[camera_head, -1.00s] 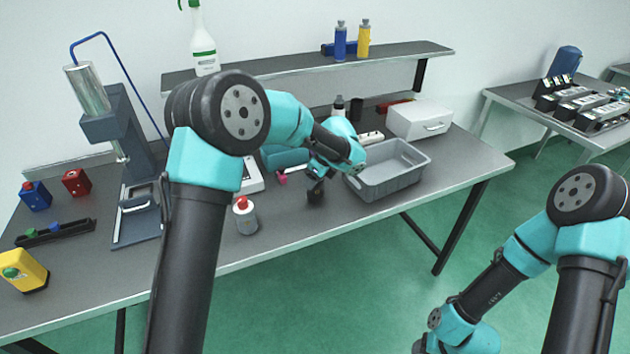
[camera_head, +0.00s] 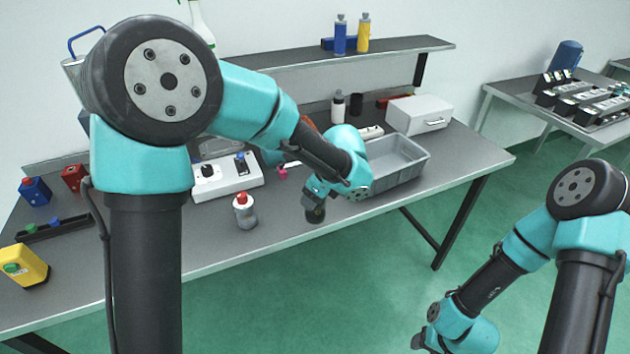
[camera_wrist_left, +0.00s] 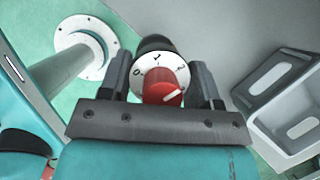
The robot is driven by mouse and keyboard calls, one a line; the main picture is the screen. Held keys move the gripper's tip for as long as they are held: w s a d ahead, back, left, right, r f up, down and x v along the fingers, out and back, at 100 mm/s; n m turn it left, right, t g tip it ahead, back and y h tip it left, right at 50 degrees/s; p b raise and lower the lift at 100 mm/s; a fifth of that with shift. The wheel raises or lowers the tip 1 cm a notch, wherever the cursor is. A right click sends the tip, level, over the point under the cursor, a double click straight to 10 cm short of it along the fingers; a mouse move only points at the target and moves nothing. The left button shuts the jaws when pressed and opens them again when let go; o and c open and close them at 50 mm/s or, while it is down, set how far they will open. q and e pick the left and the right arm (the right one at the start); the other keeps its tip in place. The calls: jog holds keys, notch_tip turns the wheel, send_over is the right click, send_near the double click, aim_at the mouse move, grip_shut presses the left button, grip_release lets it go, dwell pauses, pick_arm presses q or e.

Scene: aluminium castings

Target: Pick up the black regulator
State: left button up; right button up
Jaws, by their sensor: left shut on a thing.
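My left gripper (camera_head: 315,198) is shut on the black regulator (camera_head: 315,213) near the table's front edge, left of the grey bin. In the left wrist view, the regulator's black body (camera_wrist_left: 155,44) shows behind a white dial with numbers and a red knob. The fingers of my left gripper (camera_wrist_left: 163,78) stand on both sides of it. My right arm shows at the lower right of the head view, but its fingertips are out of frame.
The grey bin (camera_head: 425,170) stands right of the left gripper; it also shows in the left wrist view (camera_wrist_left: 252,98). A white drawer box (camera_head: 420,114) is behind.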

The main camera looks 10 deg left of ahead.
pick_arm(q)
jog(key=shift+s+d+r, duration=0.1)
jog(key=shift+s+d, duration=0.15)
jog(key=shift+s, duration=0.8)
jog(key=shift+a, duration=0.1)
